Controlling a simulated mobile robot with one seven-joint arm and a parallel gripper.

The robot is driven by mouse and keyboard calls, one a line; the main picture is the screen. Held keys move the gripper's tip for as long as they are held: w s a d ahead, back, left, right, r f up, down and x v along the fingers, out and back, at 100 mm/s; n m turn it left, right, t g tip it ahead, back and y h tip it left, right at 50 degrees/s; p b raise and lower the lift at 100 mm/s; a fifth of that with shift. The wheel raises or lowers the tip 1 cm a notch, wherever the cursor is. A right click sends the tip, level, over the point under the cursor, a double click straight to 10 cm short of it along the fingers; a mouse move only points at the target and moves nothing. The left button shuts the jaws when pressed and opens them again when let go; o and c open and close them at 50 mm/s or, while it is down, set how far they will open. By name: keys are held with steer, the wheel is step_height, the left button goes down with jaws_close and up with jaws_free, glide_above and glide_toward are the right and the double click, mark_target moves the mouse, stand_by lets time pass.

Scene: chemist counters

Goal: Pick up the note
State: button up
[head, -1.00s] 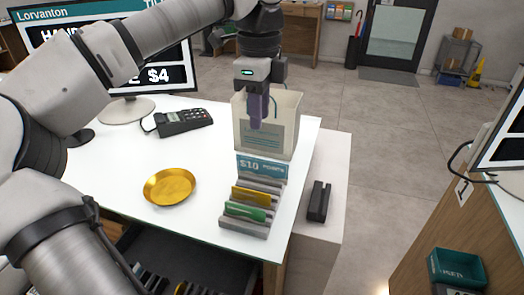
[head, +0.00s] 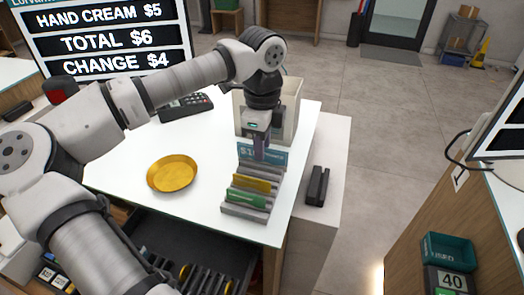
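A blue note (head: 276,156) marked $10 stands upright at the back of a grey slotted rack (head: 238,209) on the white counter. A yellow piece (head: 252,183) and a green piece (head: 246,198) stand in the slots in front of it. My gripper (head: 261,152) points down at the blue note, its purple fingers overlapping the note's upper part. I cannot tell whether the fingers are open or shut on it, or whether they touch it.
A beige bin (head: 288,105) stands right behind the rack. A gold dish (head: 173,174) and a card terminal (head: 187,106) are on the counter to the left. A dark block (head: 317,186) lies on the ledge at right. An open cash drawer (head: 210,255) is below.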

steer(key=shift+f, duration=1)
jaws_close()
steer(key=shift+r, duration=0.15)
